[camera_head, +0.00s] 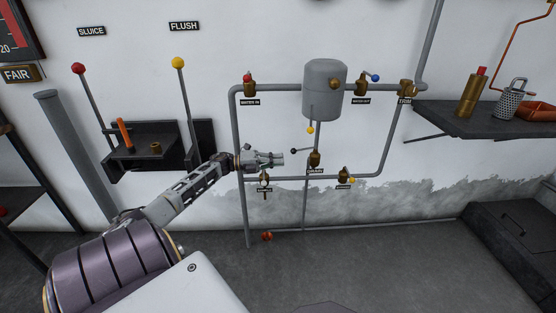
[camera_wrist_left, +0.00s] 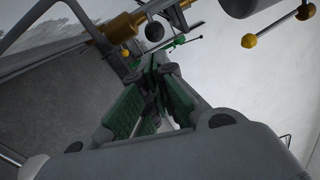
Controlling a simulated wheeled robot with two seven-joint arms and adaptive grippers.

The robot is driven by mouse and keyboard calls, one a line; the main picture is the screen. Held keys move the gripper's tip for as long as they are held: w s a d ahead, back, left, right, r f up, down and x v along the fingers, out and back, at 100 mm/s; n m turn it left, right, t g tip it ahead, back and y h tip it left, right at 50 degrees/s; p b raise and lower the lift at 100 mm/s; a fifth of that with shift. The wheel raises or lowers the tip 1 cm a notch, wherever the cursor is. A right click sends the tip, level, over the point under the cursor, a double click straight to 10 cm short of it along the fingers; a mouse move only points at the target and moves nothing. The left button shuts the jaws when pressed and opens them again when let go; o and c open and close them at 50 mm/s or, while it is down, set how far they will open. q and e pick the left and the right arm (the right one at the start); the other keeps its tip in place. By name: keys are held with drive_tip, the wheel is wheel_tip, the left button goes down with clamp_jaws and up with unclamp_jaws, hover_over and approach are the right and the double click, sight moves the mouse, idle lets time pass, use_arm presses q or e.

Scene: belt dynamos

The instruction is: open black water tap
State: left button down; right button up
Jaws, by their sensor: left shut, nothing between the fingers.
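The black-knobbed tap (camera_head: 315,159) is a brass valve above the DRAIN label, below the grey tank. Its thin lever points left and ends in a black ball (camera_head: 293,151). My left gripper (camera_head: 281,158) is shut and empty, with its tips just left of and slightly below the black ball. In the left wrist view a black ball (camera_wrist_left: 154,31) shows beyond the shut green-padded fingers (camera_wrist_left: 163,70), in front of brass fittings. I cannot tell whether the fingers touch the ball or lever. My right gripper is not in view.
Grey pipes carry other brass taps with red (camera_head: 249,80), blue (camera_head: 375,78) and yellow (camera_head: 351,181) knobs. The grey tank (camera_head: 324,90) hangs above, with a yellow ball (camera_head: 310,130) below it. A dark shelf (camera_head: 480,121) is at the right. The floor in front is mostly clear.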

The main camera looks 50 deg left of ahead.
use_arm(q)
drive_tip(key=p+v, duration=0.2)
drive_tip(key=v, duration=0.7)
drive_tip(key=shift+w+a, duration=0.3)
drive_tip(key=shift+a, duration=0.15)
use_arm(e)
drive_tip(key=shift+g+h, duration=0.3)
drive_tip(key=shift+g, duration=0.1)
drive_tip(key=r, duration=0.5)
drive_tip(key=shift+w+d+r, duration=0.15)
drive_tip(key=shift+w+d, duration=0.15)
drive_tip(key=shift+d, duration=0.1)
use_arm(q)
drive_tip(key=shift+f, duration=0.1)
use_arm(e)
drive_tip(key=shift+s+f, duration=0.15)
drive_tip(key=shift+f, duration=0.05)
